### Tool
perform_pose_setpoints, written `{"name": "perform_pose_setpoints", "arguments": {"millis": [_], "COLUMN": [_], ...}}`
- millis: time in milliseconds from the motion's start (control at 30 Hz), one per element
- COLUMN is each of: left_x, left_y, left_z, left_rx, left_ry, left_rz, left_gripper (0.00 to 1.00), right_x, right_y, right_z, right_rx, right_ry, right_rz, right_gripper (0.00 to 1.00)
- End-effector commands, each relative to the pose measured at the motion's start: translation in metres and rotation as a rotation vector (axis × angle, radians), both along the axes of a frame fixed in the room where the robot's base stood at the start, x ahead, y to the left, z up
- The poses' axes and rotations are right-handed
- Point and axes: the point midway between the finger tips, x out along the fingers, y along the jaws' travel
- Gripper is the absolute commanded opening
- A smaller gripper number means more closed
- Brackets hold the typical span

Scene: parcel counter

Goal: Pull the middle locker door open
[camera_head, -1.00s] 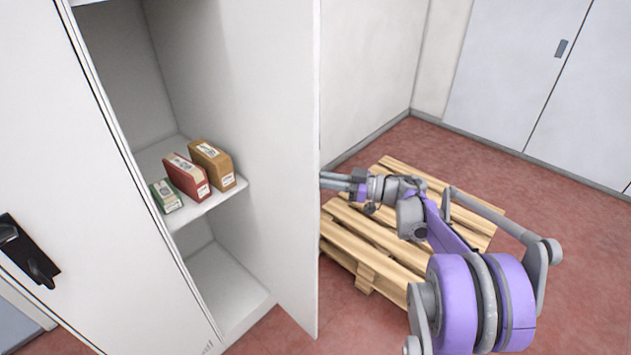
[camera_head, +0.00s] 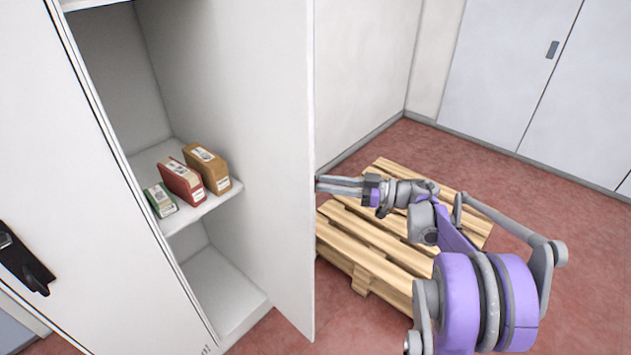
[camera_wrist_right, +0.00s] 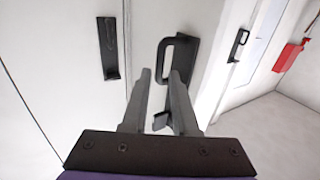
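A tall white locker door (camera_head: 262,150) stands swung wide open in the head view, its inner face showing. The locker's interior (camera_head: 105,70) is exposed. My right gripper (camera_head: 330,185) is at the door's free edge, on its outer side; the fingertips are partly hidden behind that edge. In the right wrist view, my right gripper (camera_wrist_right: 161,75) has a clear gap between its fingers. A black loop handle (camera_wrist_right: 185,42) is at the fingertips, with part of it showing between them. Contact cannot be told. My left gripper is not in view.
Green (camera_head: 160,200), red (camera_head: 182,181) and brown (camera_head: 208,170) boxes sit on the locker's shelf (camera_head: 215,203). A closed door with a black handle (camera_head: 25,262) is at left. A wooden pallet (camera_head: 350,255) lies beyond the open door, under my right arm.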

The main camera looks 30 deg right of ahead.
Motion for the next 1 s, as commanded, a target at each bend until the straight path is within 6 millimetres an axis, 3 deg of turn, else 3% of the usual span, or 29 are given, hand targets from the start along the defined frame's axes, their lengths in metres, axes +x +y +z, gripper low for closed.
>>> {"name": "perform_pose_setpoints", "arguments": {"millis": [200, 400, 1000], "left_x": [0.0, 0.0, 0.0], "left_y": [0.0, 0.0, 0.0], "left_z": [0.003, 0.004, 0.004], "left_rx": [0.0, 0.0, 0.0], "left_ry": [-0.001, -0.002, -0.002], "left_rz": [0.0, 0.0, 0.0], "left_gripper": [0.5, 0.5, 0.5], "right_x": [-0.029, -0.042, -0.043], "right_y": [-0.033, -0.047, -0.048], "right_z": [0.0, 0.0, 0.001], "right_rx": [0.0, 0.001, 0.001], "right_ry": [0.0, 0.001, -0.002], "right_rz": [-0.002, 0.0, -0.001], "right_gripper": [0.27, 0.27, 0.27]}}
